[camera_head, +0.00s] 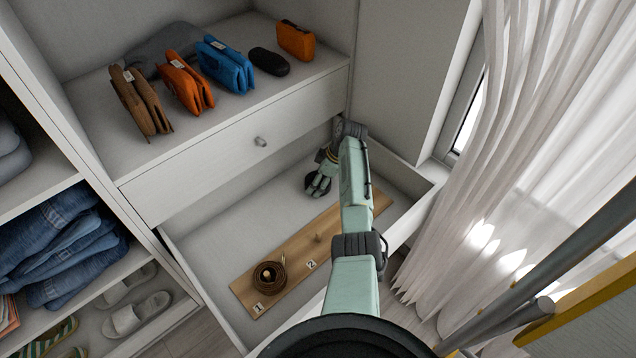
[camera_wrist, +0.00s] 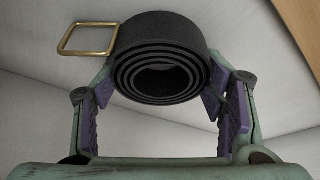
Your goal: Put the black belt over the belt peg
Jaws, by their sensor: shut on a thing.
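A rolled black belt (camera_wrist: 165,50) with a brass buckle (camera_wrist: 88,39) is between the fingers of my gripper (camera_wrist: 165,105) in the wrist view. The fingers press on its two sides. In the head view my gripper (camera_head: 318,185) is low inside the open drawer, near its back, with the dark belt only partly visible. A wooden board (camera_head: 296,262) lies in the drawer, with labels 1 and 2. A small peg (camera_head: 318,238) stands bare by label 2. A rolled brown belt (camera_head: 270,276) sits around a peg by label 1.
The open drawer's right wall (camera_head: 412,215) rises beside my arm. A closed drawer (camera_head: 235,150) is above, with folded items and cases on the shelf over it. Jeans (camera_head: 60,245) and slippers (camera_head: 138,312) are at left; a curtain (camera_head: 500,180) hangs at right.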

